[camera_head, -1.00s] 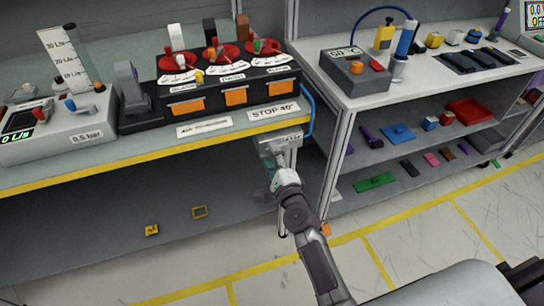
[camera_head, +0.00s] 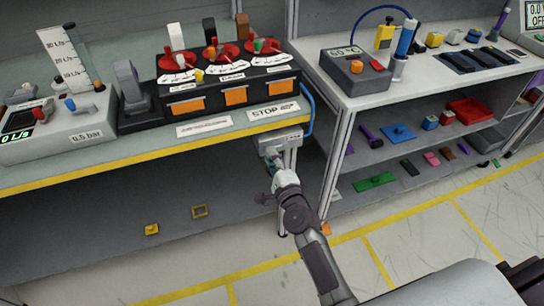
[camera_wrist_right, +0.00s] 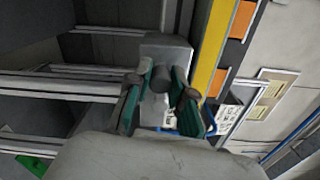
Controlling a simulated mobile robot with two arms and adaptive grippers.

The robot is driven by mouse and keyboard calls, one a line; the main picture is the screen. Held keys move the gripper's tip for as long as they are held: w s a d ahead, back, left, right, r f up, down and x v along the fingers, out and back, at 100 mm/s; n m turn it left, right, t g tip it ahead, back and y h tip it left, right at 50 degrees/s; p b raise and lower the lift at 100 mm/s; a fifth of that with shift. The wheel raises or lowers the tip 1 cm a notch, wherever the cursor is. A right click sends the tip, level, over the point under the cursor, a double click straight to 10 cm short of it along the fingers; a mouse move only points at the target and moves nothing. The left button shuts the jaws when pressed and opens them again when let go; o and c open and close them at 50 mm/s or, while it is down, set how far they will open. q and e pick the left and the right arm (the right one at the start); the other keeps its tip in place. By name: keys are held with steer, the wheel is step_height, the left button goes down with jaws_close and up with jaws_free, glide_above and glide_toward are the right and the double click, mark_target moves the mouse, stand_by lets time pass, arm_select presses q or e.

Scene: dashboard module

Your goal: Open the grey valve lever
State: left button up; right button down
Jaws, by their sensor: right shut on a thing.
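A grey valve unit (camera_head: 291,140) hangs below the yellow front edge of the workbench, at its right end. In the right wrist view its grey body (camera_wrist_right: 165,48) lies straight ahead. My right gripper (camera_head: 273,164) reaches up to it from below. In the wrist view its two teal-padded fingers (camera_wrist_right: 161,78) are closed on either side of a short dark grey cylinder, the valve lever (camera_wrist_right: 159,82). The fingers and wrist hide part of the lever, so its exact angle cannot be told. My left gripper is not in view.
The bench's yellow edge (camera_head: 130,160) runs just above my right gripper. A metal shelf post (camera_head: 335,165) stands close to its right. A black panel with red dials (camera_head: 225,75) sits on the bench. The floor (camera_head: 410,245) in front is mostly clear.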

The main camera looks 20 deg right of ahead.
steer(key=n, duration=0.1)
steer(key=f+n, duration=0.1)
steer(key=n, duration=0.2)
steer(key=shift+d+f, duration=0.25)
steer(key=shift+f, duration=0.15)
steer(key=shift+d+f+n+p, duration=0.45)
steer(key=shift+d+n, duration=0.3)
steer(key=shift+n, duration=1.4)
steer(key=shift+d+f+n+p, duration=0.45)
steer(key=shift+d+n, duration=0.25)
steer(key=shift+n, duration=1.4)
steer(key=shift+d+f+n+p, duration=0.45)
steer(key=shift+d+n, duration=0.3)
steer(key=shift+n, duration=1.4)
steer(key=c, duration=1)
jaws_free()
steer(key=shift+d, duration=0.1)
